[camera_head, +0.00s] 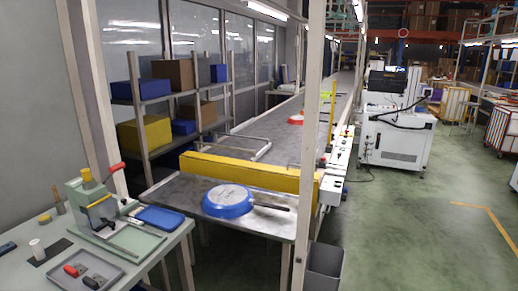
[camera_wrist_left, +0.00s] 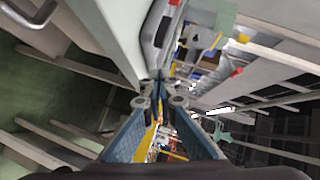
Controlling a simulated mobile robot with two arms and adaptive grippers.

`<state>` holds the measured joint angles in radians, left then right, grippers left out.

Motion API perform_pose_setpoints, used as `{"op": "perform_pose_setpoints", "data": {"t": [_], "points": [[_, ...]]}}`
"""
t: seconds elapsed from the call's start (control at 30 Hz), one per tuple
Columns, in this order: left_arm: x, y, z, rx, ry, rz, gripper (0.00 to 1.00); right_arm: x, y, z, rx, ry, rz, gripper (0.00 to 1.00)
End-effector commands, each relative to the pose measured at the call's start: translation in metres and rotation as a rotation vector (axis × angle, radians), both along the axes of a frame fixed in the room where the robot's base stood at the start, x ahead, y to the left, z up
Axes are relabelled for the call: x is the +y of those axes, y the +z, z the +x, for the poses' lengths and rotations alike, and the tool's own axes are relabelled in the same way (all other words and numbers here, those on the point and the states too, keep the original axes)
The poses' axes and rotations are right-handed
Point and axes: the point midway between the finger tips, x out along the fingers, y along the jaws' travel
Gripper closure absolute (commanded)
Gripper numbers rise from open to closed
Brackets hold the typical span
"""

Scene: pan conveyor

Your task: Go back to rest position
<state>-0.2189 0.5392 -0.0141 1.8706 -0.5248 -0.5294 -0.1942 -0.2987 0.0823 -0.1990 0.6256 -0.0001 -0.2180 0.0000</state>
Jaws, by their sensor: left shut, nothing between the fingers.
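My left gripper (camera_wrist_left: 158,88) shows only in the left wrist view. Its two fingers meet at the tips and hold nothing. Neither of my grippers shows in the head view. In that view a blue pan (camera_head: 228,203) with a grey bottom and a dark handle lies upside down on the near end of the conveyor (camera_head: 172,190). A second, red pan (camera_head: 296,119) is farther along the belt, behind the yellow barrier (camera_head: 250,173).
A bench (camera_head: 150,252) at the lower left carries a press-like device (camera_head: 92,205), a blue tray (camera_head: 160,217) and a grey tray (camera_head: 82,270) with small tools. A pale post (camera_head: 312,130) stands right of the conveyor end. Green floor (camera_head: 420,220) is open at right.

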Motion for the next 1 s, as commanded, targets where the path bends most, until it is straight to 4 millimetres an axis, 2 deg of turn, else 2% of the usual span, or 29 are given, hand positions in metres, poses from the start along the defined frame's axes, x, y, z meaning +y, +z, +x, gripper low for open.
{"op": "perform_pose_setpoints", "data": {"t": [0.27, 0.37, 0.5, 0.57, 0.7, 1.0], "points": [[-0.038, -0.046, -0.055, 0.127, 0.144, -0.268, 1.00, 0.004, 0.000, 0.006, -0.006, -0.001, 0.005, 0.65], [-0.063, -0.067, -0.088, 0.208, 0.214, -0.402, 1.00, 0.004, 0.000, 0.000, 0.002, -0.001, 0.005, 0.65], [-0.108, -0.095, -0.148, 0.363, 0.326, -0.610, 1.00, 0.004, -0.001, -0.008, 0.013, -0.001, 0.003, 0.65], [-0.127, -0.102, -0.172, 0.428, 0.364, -0.682, 1.00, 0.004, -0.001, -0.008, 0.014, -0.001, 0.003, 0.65], [-0.162, -0.110, -0.216, 0.551, 0.429, -0.804, 1.00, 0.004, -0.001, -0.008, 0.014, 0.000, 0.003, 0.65], [-0.223, -0.105, -0.293, 0.772, 0.515, -0.983, 1.00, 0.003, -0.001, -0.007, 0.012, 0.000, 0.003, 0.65]]}}
